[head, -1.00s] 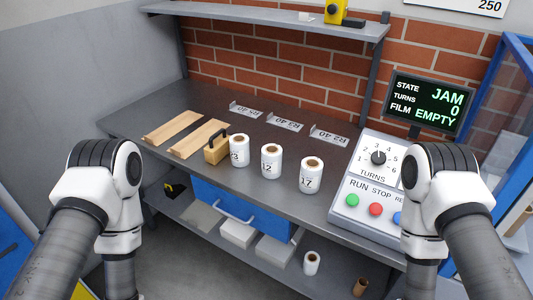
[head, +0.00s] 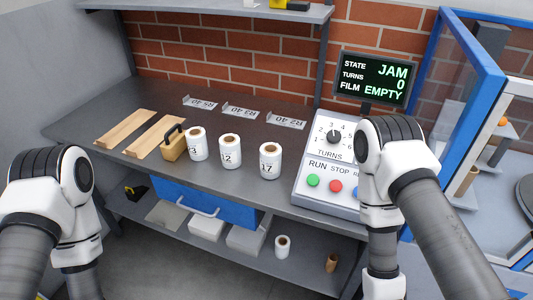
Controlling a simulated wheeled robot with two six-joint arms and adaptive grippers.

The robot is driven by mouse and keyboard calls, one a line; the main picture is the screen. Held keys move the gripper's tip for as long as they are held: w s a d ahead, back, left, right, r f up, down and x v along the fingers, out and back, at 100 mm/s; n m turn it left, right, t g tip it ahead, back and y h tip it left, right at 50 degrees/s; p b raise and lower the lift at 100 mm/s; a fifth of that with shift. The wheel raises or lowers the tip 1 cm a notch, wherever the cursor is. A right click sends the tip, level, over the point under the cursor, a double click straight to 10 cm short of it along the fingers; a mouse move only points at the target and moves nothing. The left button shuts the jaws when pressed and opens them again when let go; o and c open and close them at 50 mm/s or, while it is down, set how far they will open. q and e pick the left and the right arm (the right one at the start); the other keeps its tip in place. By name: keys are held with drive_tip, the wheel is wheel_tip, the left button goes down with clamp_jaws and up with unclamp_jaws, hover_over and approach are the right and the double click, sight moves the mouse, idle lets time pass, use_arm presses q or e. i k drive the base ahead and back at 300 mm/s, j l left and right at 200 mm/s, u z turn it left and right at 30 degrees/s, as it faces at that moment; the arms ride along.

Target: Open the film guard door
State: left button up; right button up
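A blue-framed clear panel (head: 491,72), which looks like the film guard, stands at the right edge, beyond the control box. Its lower part is partly hidden by my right arm, and I cannot tell whether its door is open or shut. The screen (head: 375,79) beside it reads STATE JAM, TURNS 0, FILM EMPTY. Links of both my arms show at the lower left and lower right. Neither gripper is in view.
The dark workbench (head: 235,115) holds a control box (head: 311,200) with a dial and coloured buttons, several white film rolls (head: 270,160), a wooden block with a handle (head: 173,148) and two wooden strips (head: 125,128). Below are a blue drawer (head: 225,208) and a shelf.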

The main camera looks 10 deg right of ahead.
sight(512, 86)
drive_tip(key=z, duration=1.85)
